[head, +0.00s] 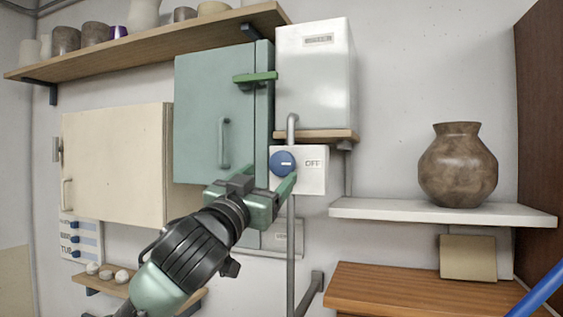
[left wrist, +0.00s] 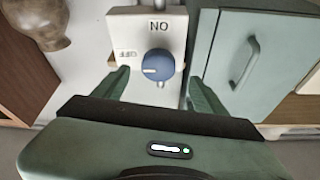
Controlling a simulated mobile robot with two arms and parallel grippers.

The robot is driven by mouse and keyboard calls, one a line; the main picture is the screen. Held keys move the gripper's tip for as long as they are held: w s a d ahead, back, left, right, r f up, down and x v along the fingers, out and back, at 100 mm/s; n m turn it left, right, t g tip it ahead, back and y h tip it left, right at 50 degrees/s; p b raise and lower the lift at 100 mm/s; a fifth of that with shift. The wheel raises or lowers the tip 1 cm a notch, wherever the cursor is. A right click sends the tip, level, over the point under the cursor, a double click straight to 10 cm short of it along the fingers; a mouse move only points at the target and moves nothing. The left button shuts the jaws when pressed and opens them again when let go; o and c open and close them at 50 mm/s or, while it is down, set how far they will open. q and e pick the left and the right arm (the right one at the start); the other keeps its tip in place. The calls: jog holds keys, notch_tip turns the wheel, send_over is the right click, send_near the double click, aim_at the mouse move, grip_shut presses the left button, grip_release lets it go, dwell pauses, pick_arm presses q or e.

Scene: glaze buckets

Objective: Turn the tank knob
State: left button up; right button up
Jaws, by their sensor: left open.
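The tank knob (head: 282,163) is round and blue with a white mark, on a white plate (head: 313,183) below the white tank (head: 322,75). The mark points right, toward the word OFF. In the left wrist view the knob (left wrist: 157,65) lies between the lines of the two fingers, with a gap on each side; the words ON and OFF show on its plate. My left gripper (head: 266,180) is open and empty just below the knob, one fingertip close to its lower right. I cannot tell whether the tips reach past the knob face. My right gripper is not in view.
A grey pipe (head: 291,255) runs down beside the plate. A teal cabinet (head: 215,110) with a handle and a cream cabinet (head: 115,155) hang to the left. A brown vase (head: 458,165) stands on a white shelf (head: 400,209) at right. A green bar (head: 256,78) sticks out above.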

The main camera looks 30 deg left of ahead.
aim_at(280, 163)
pick_arm(q)
jog(key=p+x, duration=0.5)
jog(key=x, duration=0.2)
jog(key=shift+w+d+r, duration=0.1)
jog(key=shift+w+r, duration=0.05)
jog(key=shift+r, duration=0.05)
jog(key=c, duration=1.4)
jog(key=shift+o, duration=0.2)
jog(key=shift+w+f+m+h, duration=0.1)
jog(key=shift+m+h, duration=1)
jog(key=shift+m, duration=0.6)
jog(key=o, duration=1.4)
jog(key=shift+c, duration=0.2)
